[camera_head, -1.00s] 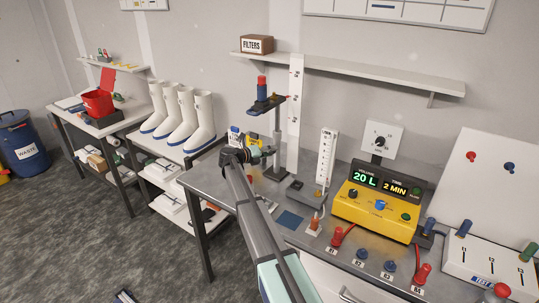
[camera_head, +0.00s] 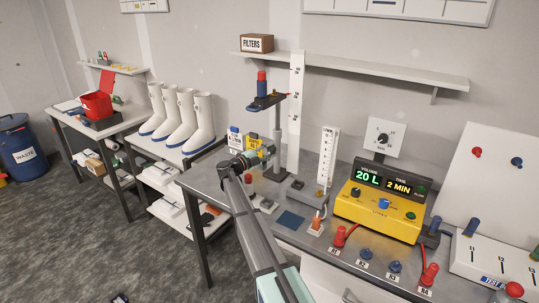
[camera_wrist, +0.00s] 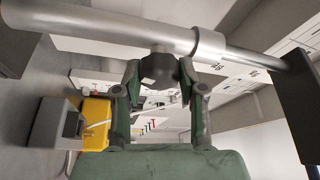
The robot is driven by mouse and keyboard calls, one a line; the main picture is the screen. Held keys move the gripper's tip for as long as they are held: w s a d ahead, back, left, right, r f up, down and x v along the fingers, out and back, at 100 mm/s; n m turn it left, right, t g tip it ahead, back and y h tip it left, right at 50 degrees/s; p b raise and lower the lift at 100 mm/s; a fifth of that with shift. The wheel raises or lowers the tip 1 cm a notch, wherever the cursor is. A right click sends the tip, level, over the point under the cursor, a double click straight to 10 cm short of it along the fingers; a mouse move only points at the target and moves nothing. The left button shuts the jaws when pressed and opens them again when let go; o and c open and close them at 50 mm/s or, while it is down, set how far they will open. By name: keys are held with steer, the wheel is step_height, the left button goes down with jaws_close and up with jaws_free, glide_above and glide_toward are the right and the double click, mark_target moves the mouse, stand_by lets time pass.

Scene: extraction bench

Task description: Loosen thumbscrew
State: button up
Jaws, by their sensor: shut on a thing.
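A lift stand with a grey vertical post (camera_head: 277,130) stands at the back of the bench. It carries a dark platform (camera_head: 268,102) with a red and blue cylinder (camera_head: 262,82) upright on it. In the wrist view the post (camera_wrist: 110,30) crosses the top, with a silver collar (camera_wrist: 209,46) around it. A dark round thumbscrew (camera_wrist: 158,70) sticks out from the collar side. My gripper (camera_wrist: 160,82) has one finger on each side of the thumbscrew and is shut on it. In the head view my gripper (camera_head: 255,153) is beside the post, and the thumbscrew cannot be made out.
A white ruler (camera_head: 296,100) stands behind the post. Yellow and blue boxes (camera_head: 252,143) are close behind my gripper. A white scale strip (camera_head: 328,155) and a yellow control box (camera_head: 379,211) reading 20 L and 2 MIN are to the right. A shelf (camera_head: 360,68) hangs above.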

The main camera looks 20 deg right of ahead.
steer(key=shift+n+t+h+b, duration=0.4)
steer(key=shift+n+t+b, duration=0.15)
steer(key=shift+n, duration=1.15)
steer(key=o, duration=1.1)
steer(key=shift+o, duration=0.2)
